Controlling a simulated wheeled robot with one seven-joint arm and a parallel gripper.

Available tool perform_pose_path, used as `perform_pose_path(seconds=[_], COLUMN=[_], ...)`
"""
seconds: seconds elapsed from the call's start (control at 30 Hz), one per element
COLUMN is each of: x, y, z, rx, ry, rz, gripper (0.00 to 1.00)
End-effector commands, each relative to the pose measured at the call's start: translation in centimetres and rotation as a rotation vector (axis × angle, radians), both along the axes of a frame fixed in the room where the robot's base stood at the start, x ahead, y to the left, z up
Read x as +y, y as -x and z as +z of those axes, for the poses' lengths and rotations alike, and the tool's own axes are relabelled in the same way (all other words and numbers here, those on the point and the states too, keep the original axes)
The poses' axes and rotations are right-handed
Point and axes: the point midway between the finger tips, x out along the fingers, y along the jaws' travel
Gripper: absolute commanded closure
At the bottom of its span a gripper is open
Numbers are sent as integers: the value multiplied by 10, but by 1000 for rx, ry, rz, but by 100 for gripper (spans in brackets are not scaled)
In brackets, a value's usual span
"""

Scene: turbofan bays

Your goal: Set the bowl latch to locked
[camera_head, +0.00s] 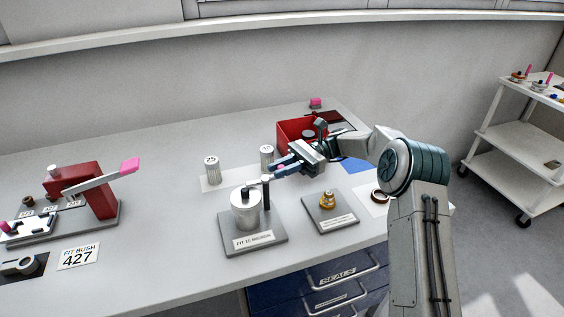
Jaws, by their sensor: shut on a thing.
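The silver bowl (245,211) stands upright on a grey plate labelled "FIT 10 MICRON" (254,241), near the middle of the bench. The bowl latch (266,193) is a dark upright post at the bowl's right side, with a small arm at its top reaching toward the bowl's lid. My gripper (274,172) comes in from the right, at the top of the latch, and is shut on it. The fingertips are small here and hide part of the latch's top, so its exact setting cannot be told.
Two silver filter cylinders marked 25 (212,171) and 10 (267,157) stand behind. A red bin (291,130) is behind my gripper. A plate with a brass fitting (328,202) lies to the right. A red press (92,190) stands left. Bench between is clear.

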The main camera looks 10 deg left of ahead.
Motion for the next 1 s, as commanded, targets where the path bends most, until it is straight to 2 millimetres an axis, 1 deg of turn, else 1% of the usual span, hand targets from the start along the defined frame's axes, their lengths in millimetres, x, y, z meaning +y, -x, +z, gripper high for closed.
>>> perform_pose_path(seconds=[0.53, 0.57, 0.6, 0.63, 0.9, 1.0], x=[1, 1, 1, 1, 1, -2], y=[-1, -1, -1, -1, -1, -2], z=[1, 1, 1, 1, 0, 1], rx=[-1, -1, -1, -1, -1, 0], ry=[-2, -2, -2, -2, -1, -1], rz=[26, 26, 26, 26, 25, 26], gripper=[100, 80, 69, 64, 64, 64])
